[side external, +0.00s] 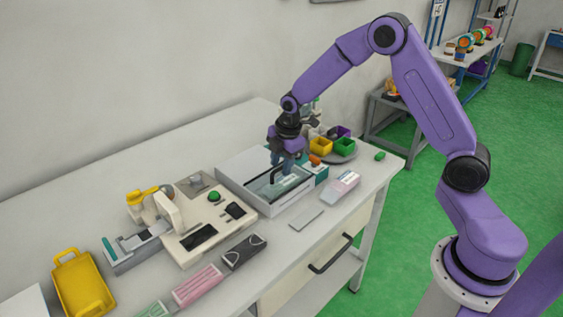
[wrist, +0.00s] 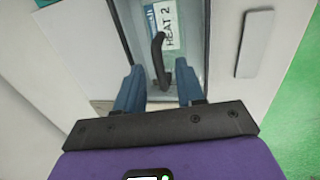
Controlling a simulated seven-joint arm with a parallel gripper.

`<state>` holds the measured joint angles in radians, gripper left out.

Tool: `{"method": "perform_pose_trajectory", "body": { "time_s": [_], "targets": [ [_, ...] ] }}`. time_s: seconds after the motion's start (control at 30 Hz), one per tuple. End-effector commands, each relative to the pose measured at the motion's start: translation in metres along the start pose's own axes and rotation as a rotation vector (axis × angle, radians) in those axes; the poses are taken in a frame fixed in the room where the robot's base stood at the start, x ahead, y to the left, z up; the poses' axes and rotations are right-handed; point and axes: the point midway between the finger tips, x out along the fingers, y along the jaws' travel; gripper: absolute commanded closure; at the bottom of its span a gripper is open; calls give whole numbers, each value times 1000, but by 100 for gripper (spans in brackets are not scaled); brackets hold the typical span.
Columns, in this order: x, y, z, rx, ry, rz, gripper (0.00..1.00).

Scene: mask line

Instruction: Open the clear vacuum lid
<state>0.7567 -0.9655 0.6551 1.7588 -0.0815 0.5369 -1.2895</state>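The clear lid (side external: 291,184) lies over the top of a white box-shaped unit (side external: 237,191). A dark arched handle (side external: 273,173) stands on the lid; it also shows in the wrist view (wrist: 158,58). Under the clear lid (wrist: 191,40), a label reading "HEAT 2" (wrist: 168,25) is visible. My gripper (side external: 286,168) points down over the lid. In the wrist view its blue fingers (wrist: 158,78) are apart, with the handle between and just beyond their tips. The gap looks empty; whether a finger touches the handle I cannot tell.
A cream machine with a green button (side external: 214,196) stands to the left. A pink-and-white pack (side external: 341,186) and a flat grey plate (side external: 306,219) lie in front. A yellow tray (side external: 82,287) is far left.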

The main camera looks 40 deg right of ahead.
Motion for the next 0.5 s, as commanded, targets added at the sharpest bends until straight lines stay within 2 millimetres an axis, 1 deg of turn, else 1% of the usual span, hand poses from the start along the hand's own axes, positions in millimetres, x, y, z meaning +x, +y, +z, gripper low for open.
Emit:
{"method": "perform_pose_trajectory", "body": {
  "time_s": [0.03, 0.07, 0.1, 0.17, 0.2, 0.37, 0.47, 0.5],
  "targets": [
    [0, 0, 0, 0, 0, 0, 62],
    [0, 0, 0, 0, 0, 0, 65],
    [0, 0, 0, 0, 0, 0, 78],
    [0, 0, 0, 0, 0, 0, 98],
    [0, 0, 0, 0, 0, 0, 100],
    [0, 0, 0, 0, 0, 0, 100],
    [1, 6, -1, -1, 0, 0, 100],
    [2, 11, -1, 0, 0, 2, 100]
  ]
}}
